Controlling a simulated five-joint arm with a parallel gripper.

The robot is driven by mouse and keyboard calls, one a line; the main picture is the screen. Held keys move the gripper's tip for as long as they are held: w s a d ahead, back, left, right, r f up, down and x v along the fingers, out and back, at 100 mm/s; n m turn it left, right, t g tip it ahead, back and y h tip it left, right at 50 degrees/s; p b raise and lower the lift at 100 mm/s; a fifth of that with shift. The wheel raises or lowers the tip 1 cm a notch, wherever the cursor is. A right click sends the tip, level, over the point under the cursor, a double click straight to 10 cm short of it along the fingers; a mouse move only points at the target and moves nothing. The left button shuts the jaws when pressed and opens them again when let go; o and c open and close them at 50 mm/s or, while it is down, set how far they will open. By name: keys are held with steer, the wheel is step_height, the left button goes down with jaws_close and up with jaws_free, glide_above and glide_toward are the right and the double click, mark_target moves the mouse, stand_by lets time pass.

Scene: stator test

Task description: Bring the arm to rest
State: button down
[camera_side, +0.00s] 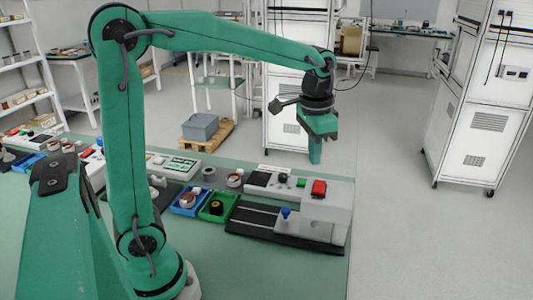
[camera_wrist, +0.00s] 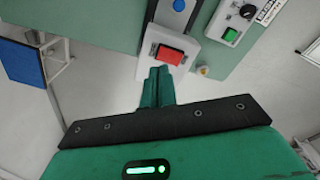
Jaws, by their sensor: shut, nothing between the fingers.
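My green arm is stretched out over the right part of the green bench (camera_side: 180,262). My gripper (camera_side: 315,158) hangs from its end, pointing down, above the machine with the red button (camera_side: 319,187). Its fingers are together with nothing between them. In the wrist view my gripper (camera_wrist: 158,82) is shut, its fingertips just below the red button (camera_wrist: 168,54) in the picture. In the side view there is a visible gap between the fingertips and the bench equipment.
A blue tray (camera_side: 178,208) and a green tray (camera_side: 206,217) hold round parts on the bench. A control box (camera_side: 257,179) stands behind the machine. White cabinets (camera_side: 480,110) stand on the floor to the right, beyond open floor.

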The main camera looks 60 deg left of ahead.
steer(key=s+n+t, duration=0.2)
steer(key=s+t, duration=0.2)
steer(key=s, duration=1.2)
steer(key=shift+s+a+n+t, duration=0.2)
steer(key=shift+a+n+t, duration=0.1)
steer(key=shift+t, duration=0.1)
steer(key=shift+r, duration=0.1)
stand_by(0.3)
